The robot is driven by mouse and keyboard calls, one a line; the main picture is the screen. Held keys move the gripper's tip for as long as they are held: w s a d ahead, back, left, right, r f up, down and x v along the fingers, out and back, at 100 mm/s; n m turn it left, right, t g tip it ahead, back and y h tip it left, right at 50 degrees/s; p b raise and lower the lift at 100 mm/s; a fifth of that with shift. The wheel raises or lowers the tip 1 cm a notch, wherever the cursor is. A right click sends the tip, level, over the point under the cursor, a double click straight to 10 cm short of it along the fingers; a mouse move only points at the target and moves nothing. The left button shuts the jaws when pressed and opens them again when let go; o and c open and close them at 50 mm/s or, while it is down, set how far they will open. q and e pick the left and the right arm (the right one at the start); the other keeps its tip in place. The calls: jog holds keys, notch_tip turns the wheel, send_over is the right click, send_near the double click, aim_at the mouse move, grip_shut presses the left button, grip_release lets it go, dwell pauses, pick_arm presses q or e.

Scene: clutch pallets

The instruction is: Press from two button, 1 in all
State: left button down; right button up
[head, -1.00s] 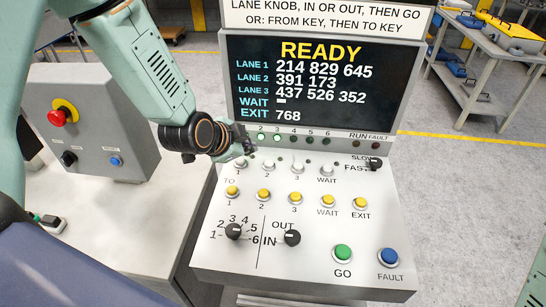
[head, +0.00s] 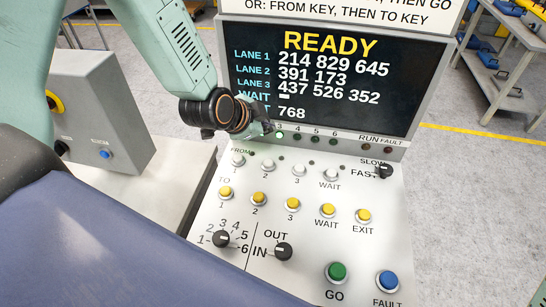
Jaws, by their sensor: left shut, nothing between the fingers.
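The from two button (head: 268,165) is a white round button, second from the left in the FROM row of the sloped control panel (head: 310,225). My left gripper (head: 268,129) comes in from the upper left and is shut and empty. In the picture its tip is above the from two button, in front of the lower edge of the screen and the left end of the lamp row. A gap shows between the tip and the button. My right gripper is not in view.
White buttons for from one (head: 238,160), from three (head: 299,170) and wait (head: 331,175) share the row. Below are yellow TO buttons (head: 258,198), two black knobs (head: 283,251), a green GO button (head: 337,272) and a blue FAULT button (head: 387,281). The screen (head: 320,80) reads READY.

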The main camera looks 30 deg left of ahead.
aim_at(266, 164)
pick_arm(q)
jog(key=f+b, duration=0.2)
jog(key=f, duration=0.1)
jog(key=f+b, duration=0.5)
jog(key=f, duration=0.1)
jog(key=shift+s+b, duration=0.25)
jog(key=shift+b, duration=0.15)
jog(key=shift+s+r, duration=0.35)
jog(key=shift+w+f, duration=0.2)
jog(key=shift+w, duration=0.1)
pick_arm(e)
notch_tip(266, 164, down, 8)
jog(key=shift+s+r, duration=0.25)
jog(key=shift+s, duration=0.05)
pick_arm(q)
jog(key=shift+s+r, duration=0.15)
jog(key=shift+s, duration=0.1)
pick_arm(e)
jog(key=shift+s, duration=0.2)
pick_arm(q)
jog(key=shift+w, duration=0.2)
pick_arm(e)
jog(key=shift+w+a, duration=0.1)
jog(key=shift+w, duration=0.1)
pick_arm(q)
jog(key=shift+s+f, duration=0.15)
jog(key=shift+f, duration=0.05)
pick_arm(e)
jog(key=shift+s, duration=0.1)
